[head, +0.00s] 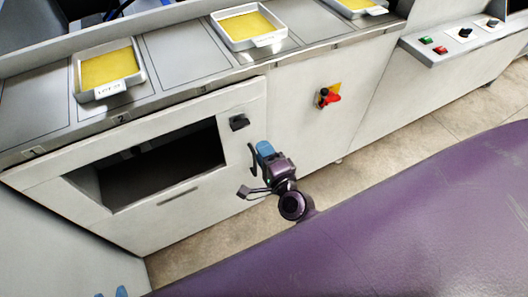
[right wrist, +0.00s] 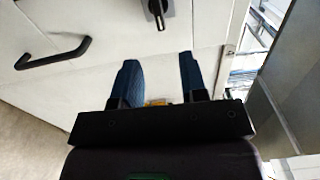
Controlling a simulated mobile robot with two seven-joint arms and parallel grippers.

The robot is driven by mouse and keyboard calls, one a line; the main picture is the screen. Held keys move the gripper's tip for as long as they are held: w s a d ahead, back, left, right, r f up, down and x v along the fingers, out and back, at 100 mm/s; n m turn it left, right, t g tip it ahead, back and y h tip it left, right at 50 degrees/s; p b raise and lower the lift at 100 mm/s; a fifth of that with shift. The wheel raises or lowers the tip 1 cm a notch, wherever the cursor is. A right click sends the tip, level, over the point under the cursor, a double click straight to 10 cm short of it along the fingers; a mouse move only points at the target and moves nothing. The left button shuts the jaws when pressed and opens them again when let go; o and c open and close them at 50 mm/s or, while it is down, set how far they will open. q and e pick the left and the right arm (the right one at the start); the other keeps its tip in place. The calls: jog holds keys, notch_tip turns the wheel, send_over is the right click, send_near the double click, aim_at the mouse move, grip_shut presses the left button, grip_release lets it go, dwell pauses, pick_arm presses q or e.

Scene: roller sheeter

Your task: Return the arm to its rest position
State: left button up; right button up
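My right gripper (head: 262,150) shows in the head view in front of the pale cabinet (head: 290,110), below the counter. In the right wrist view its two blue fingers (right wrist: 158,80) stand apart, with no held object visible between them. A small orange-yellow patch shows low between the fingers; I cannot tell what it is. The purple arm (head: 430,215) fills the lower right of the head view. Of my left gripper (head: 110,293), only two blue fingertips show at the bottom edge, apart from each other. The rest of the left arm is out of view.
A black handle (right wrist: 52,52) and a latch (right wrist: 157,10) are on the cabinet face near the right gripper. An open compartment (head: 160,165) is to the left. A red switch (head: 328,97) projects from the front. Trays with yellow contents (head: 143,75) sit on the counter.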

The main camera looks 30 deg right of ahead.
dwell(0.3)
jog(key=s+d+f+n+g, duration=0.3)
jog(key=s+d+n, duration=0.1)
jog(key=s+n, duration=0.4)
jog(key=s+d+f+n+g, duration=0.4)
jog(key=s+n, duration=0.4)
jog(key=n, duration=0.3)
jog(key=shift+s+d+h, duration=0.25)
jog(key=shift+h, duration=0.05)
